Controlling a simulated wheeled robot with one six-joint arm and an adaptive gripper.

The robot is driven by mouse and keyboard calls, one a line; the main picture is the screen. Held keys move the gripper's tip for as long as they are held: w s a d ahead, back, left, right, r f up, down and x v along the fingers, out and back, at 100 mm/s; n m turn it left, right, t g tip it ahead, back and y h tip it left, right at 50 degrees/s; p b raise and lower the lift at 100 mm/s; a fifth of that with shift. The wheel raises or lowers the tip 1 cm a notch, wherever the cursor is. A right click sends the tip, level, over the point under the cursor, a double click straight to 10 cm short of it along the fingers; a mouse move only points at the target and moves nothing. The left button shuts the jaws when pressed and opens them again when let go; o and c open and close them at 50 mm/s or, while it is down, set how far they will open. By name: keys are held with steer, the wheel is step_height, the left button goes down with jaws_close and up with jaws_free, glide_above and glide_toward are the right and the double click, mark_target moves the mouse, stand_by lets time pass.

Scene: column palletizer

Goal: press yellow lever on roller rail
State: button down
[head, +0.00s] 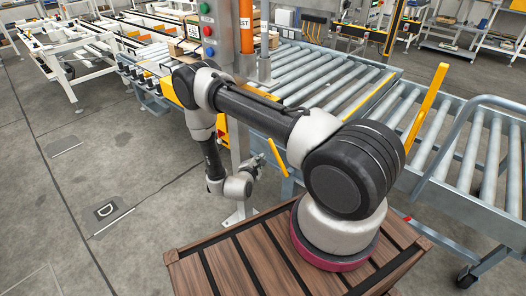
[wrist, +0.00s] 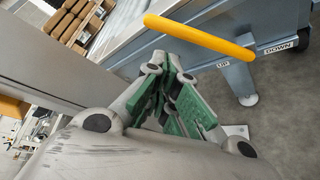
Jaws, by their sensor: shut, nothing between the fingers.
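The yellow lever (wrist: 200,36) crosses the upper part of the wrist view as a smooth rounded bar, in front of the side of the grey roller rail (wrist: 150,50). Labels reading UP (wrist: 222,64) and DOWN (wrist: 280,48) are near its right end. My gripper (wrist: 172,62), with green finger pads, is shut and empty just below the lever; I cannot tell whether it touches. In the head view the lever (head: 278,157) is a short tilted yellow bar, and my gripper (head: 257,172) is just left of it, at the rail's near side.
A grey post with coloured buttons (head: 206,22) stands behind my arm. A long yellow bar (head: 426,108) rises from the rail at the right, near a curved grey handrail (head: 452,135). Brown boxes (wrist: 80,22) show at the wrist view's upper left. The floor (head: 110,190) at left is open.

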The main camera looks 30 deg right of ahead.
mark_target(278, 158)
steer(key=shift+d, duration=0.1)
steer(key=x, duration=1)
steer(key=shift+s, duration=0.1)
